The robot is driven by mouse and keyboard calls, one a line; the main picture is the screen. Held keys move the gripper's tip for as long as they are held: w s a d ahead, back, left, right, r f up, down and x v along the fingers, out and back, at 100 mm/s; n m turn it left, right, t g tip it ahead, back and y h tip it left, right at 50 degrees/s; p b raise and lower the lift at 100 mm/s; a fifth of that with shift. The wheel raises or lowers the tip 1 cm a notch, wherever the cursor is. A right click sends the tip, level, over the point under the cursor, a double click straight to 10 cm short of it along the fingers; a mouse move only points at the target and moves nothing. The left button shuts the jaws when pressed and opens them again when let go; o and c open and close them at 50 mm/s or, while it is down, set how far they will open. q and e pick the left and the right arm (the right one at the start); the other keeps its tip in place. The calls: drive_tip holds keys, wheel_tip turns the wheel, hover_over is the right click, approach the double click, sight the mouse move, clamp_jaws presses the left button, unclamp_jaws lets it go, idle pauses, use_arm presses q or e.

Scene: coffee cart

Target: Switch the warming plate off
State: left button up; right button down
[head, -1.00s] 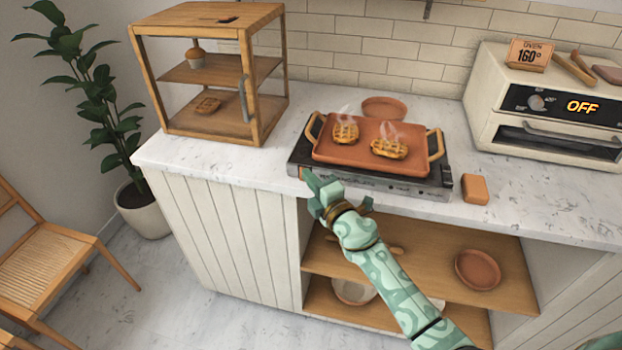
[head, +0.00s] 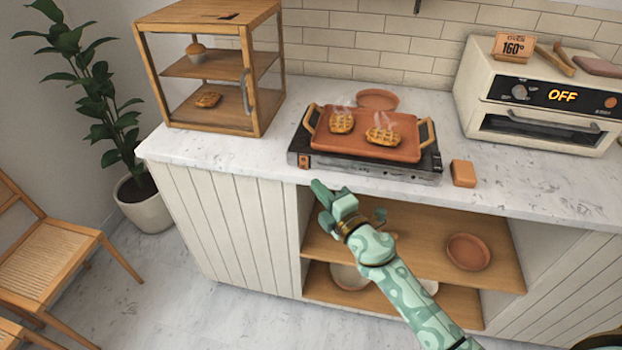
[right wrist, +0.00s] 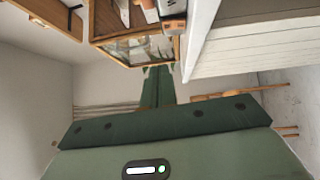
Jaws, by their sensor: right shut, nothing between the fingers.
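The warming plate (head: 345,167) is a dark, flat appliance near the front edge of the marble counter. An orange switch (head: 305,161) shows at the left end of its front face; I cannot tell its on or off position. A terracotta tray (head: 361,148) with two steaming waffles sits on the plate. My right gripper (head: 318,188) is shut and empty, in front of and below the counter edge, a little below the switch and apart from it. The right wrist view shows the gripper (right wrist: 158,88) from behind. My left gripper is not in view.
A wooden display case (head: 258,105) stands left of the plate. An orange block (head: 463,173) lies to its right, and an oven (head: 540,100) reading OFF stands farther right. Open shelves (head: 490,265) with dishes are below the counter. A round dish (head: 378,98) lies behind the plate.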

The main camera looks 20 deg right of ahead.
drive_tip(key=shift+r+v, duration=0.15)
drive_tip(key=shift+v, duration=0.85)
drive_tip(key=shift+r+v, duration=0.15)
drive_tip(key=shift+v, duration=0.8)
drive_tip(key=s+d+f+m+g+h, duration=0.2)
drive_tip(key=s+f+m+g, duration=0.15)
drive_tip(key=f, duration=0.75)
drive_tip(key=s+d+f+m+g+h, duration=0.15)
drive_tip(key=f+m, duration=0.35)
drive_tip(key=f, duration=0.5)
drive_tip(key=s+d+f+m+g, duration=0.1)
drive_tip(key=s+f+m+g, duration=0.45)
drive_tip(key=s+f, duration=1.15)
drive_tip(key=s+f+m+g, duration=0.1)
drive_tip(key=s+f+g, duration=0.2)
drive_tip(key=s, duration=1.1)
drive_tip(key=s+a+f+m+g, duration=0.1)
drive_tip(key=s+f+g, duration=0.3)
drive_tip(key=s, duration=1.1)
drive_tip(key=shift+a+f+m, duration=0.35)
drive_tip(key=shift+f+m, duration=0.15)
drive_tip(key=shift+f, duration=0.1)
